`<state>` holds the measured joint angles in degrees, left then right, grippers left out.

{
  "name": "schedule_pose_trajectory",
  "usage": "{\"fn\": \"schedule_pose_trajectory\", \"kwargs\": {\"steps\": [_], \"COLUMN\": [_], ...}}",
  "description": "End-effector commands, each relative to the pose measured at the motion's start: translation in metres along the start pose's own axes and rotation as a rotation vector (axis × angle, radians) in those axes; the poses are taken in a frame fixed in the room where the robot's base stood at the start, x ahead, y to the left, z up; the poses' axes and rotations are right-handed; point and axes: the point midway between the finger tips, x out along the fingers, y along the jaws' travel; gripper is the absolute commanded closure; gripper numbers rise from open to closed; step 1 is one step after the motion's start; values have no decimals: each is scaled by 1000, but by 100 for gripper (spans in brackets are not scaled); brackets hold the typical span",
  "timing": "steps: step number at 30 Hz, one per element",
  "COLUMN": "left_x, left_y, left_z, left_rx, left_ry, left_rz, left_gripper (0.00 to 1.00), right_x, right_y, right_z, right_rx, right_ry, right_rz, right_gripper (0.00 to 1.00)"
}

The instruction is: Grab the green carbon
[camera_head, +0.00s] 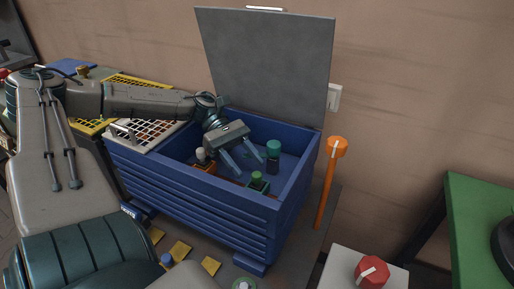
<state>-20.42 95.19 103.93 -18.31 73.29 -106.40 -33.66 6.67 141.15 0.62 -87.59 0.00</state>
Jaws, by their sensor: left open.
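The blue crate (190,200) stands open, with its grey lid (270,65) raised at the back. Inside, a small piece with a bright green top (257,176) sits near the front wall; it looks like the green carbon. A second piece with a teal-green top and dark body (273,150) stands further back and right. My left gripper (247,166) reaches down into the crate with its fingers apart and nothing between them. It is just above and behind the bright green piece and left of the teal-topped one. My right gripper is not in view.
An orange piece with a pale top (202,157) sits in the crate's left part. A perforated panel (155,133) covers the crate's left end. An orange post (329,180) stands right of the crate. A red knob (371,271) is on a white box, and a green table (480,225) stands far right.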

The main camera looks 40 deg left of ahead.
Motion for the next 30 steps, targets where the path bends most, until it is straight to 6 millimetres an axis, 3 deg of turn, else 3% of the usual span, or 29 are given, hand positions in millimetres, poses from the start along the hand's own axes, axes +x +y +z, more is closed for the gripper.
{"fn": "schedule_pose_trajectory", "kwargs": {"steps": [18,28,30], "left_x": [59,63,63], "left_y": [1,1,1], "left_z": [1,2,2], "left_rx": [-3,-1,0], "left_ry": [1,0,0], "left_rz": [-4,0,0], "left_gripper": [51,51,65], "right_x": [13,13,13], "right_y": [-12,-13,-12], "right_z": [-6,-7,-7], "right_rx": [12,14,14], "right_ry": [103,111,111], "right_rz": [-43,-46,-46], "right_gripper": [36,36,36]}}
